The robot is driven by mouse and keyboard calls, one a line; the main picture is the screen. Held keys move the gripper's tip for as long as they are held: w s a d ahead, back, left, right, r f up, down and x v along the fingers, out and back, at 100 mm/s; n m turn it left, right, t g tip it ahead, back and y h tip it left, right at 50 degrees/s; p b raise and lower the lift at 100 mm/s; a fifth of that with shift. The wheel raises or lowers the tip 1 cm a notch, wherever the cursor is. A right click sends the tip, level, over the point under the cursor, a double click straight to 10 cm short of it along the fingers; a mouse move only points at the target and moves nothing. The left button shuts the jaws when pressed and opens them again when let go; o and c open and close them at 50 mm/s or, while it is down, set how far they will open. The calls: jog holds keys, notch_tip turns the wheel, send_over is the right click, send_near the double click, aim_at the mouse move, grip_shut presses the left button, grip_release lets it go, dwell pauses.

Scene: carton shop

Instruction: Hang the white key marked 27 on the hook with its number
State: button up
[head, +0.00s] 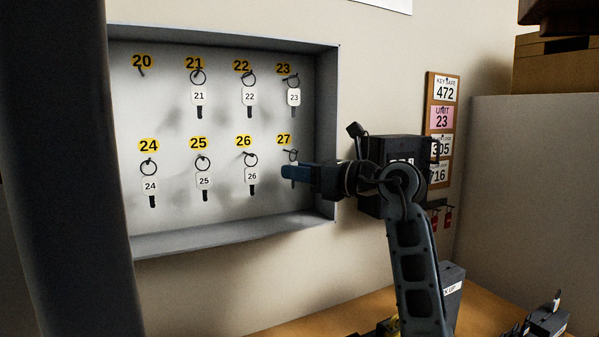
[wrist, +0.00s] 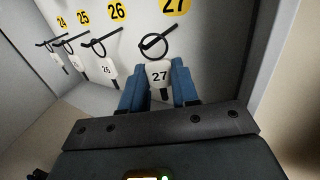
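The white key marked 27 (wrist: 160,77) is between the two blue fingers of my gripper (wrist: 159,88), which press on both sides of its tag in the wrist view. Its dark ring (wrist: 154,45) stands up above the tag, at the hook (wrist: 157,40) under the yellow 27 label (wrist: 174,5). The hook crosses the ring in the picture; I cannot tell whether the ring is around it. In the head view, my gripper (head: 297,172) is just below the yellow 27 label (head: 284,139) and hides most of the key.
The grey key cabinet (head: 325,120) has keys on hooks 21 to 26; hook 20 (head: 141,71) is bare. Key 26 (head: 251,176) hangs close to the left of my gripper. The cabinet's right wall is close to my gripper. A board with number cards (head: 430,90) hangs further right.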

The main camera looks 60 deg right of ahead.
jog(key=o, duration=0.5)
jog(key=s+b, duration=0.2)
jog(key=s, duration=0.5)
jog(key=shift+s+a, duration=0.4)
jog(key=shift+a, duration=0.05)
